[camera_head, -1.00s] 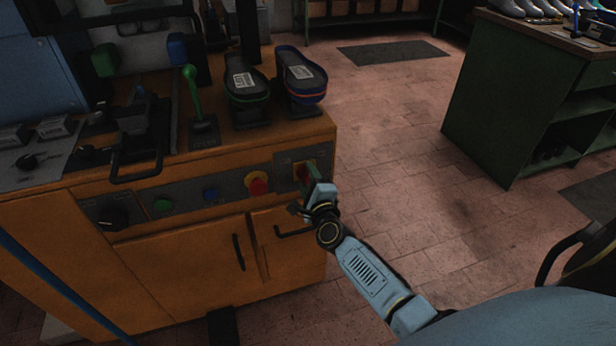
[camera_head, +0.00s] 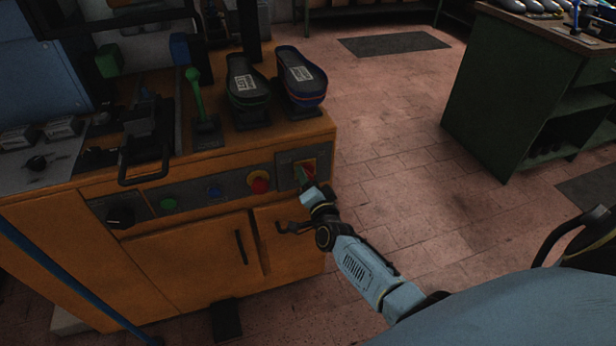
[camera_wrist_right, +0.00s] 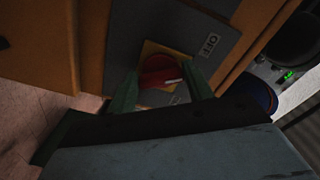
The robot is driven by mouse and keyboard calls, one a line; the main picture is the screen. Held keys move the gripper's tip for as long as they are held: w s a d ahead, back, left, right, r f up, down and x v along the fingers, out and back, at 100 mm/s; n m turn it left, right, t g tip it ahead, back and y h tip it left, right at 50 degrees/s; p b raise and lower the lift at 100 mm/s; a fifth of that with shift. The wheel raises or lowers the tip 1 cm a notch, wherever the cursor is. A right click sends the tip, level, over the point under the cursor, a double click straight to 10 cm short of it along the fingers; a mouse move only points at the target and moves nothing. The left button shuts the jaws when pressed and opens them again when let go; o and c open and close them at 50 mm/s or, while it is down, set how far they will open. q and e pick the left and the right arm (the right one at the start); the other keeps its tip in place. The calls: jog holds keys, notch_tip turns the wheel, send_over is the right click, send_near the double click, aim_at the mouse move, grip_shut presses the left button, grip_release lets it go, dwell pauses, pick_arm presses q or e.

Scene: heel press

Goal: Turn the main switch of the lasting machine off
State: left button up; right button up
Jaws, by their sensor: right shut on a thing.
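The orange lasting machine (camera_head: 190,255) stands at the left in the head view. Its main switch is a red rotary knob on a yellow plate (camera_head: 309,164), at the right end of the grey control strip. In the right wrist view the red knob (camera_wrist_right: 160,71) sits between the green fingers of my right gripper (camera_wrist_right: 163,88), with an "OFF" mark on the plate beside it. My right gripper (camera_head: 303,176) is shut on the knob in the head view, partly covering it. My left gripper is not in view.
On the same strip are a red emergency button (camera_head: 260,183), a blue button (camera_head: 214,191), a green button (camera_head: 168,203) and a black knob (camera_head: 120,217). Two shoe lasts (camera_head: 301,75) and a green lever (camera_head: 196,95) stand on top. Floor (camera_head: 400,190) right of the machine is clear.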

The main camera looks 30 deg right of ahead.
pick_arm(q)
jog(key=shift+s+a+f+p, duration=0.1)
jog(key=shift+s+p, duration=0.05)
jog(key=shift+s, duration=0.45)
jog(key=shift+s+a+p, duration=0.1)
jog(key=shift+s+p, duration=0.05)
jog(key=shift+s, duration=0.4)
pick_arm(e)
jog(key=shift+n, duration=1.2)
jog(key=o, duration=1)
pick_arm(q)
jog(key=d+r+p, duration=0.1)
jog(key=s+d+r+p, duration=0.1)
jog(key=p, duration=0.1)
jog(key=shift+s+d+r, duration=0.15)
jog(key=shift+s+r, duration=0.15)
pick_arm(e)
jog(key=v, duration=1.3)
jog(key=shift+s+d, duration=0.1)
jog(key=shift+s, duration=0.15)
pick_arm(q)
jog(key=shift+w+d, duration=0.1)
pick_arm(e)
jog(key=shift+f, duration=0.1)
